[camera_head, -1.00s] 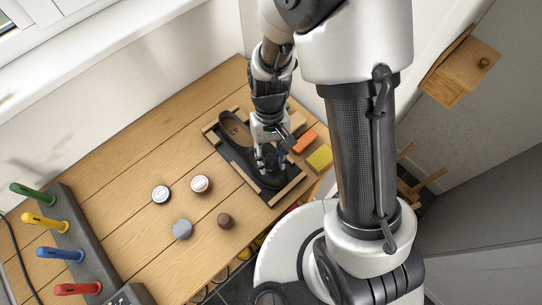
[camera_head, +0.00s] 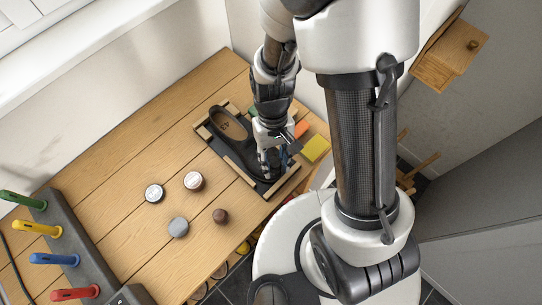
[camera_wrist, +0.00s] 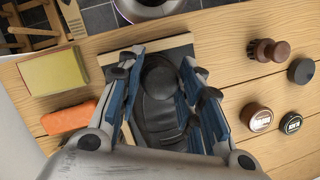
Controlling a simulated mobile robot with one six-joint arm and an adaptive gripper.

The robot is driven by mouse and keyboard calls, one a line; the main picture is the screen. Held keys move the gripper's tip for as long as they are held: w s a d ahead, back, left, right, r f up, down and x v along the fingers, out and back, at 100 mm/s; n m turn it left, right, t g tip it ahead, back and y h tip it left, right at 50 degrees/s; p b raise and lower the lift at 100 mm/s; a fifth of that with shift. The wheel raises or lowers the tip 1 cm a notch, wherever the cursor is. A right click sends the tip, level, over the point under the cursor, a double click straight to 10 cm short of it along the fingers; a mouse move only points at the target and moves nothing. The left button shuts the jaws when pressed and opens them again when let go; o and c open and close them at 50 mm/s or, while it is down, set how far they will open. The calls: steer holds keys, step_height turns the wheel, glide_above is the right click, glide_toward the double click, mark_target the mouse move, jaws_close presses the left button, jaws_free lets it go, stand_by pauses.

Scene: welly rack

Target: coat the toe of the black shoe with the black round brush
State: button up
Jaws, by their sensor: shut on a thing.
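The black shoe (camera_head: 226,126) lies in a wooden-edged frame on the bench, its open heel end toward the back and its toe toward the front right. My gripper (camera_head: 269,164) is low over the toe end and hides much of it. In the wrist view, my gripper (camera_wrist: 160,76) points down, with blue-padded fingers on both sides of a dark round shape. That shape appears to be the black round brush (camera_wrist: 159,76), held over the shoe (camera_wrist: 158,125). Black on black, the brush's edge and whether its bristles touch the toe cannot be told.
A yellow sponge (camera_head: 316,148) and an orange block (camera_head: 301,129) lie right of the frame. Two round tins (camera_head: 193,181) (camera_head: 154,193), a grey disc (camera_head: 178,228) and a brown round brush (camera_head: 220,216) stand left. A dark rack (camera_head: 78,240) with coloured handles is far left.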

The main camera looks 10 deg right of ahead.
steer(key=shift+s+d+f, duration=0.25)
steer(key=shift+s+d, duration=0.6)
steer(key=shift+s, duration=0.3)
steer(key=shift+f+b, duration=0.15)
steer(key=shift+b, duration=0.15)
steer(key=shift+w+a+r+p, duration=0.1)
steer(key=shift+w+a+p, duration=0.1)
steer(key=shift+w+a, duration=0.55)
steer(key=shift+w+a+r+p, duration=0.1)
steer(key=shift+w+a+p, duration=0.3)
steer(key=shift+w, duration=0.65)
steer(key=shift+w+a+r+p, duration=0.1)
steer(key=shift+w+a, duration=0.6)
steer(key=shift+w, duration=0.2)
steer(key=shift+w+a, duration=0.1)
steer(key=shift+w, duration=0.05)
steer(key=shift+c, duration=0.4)
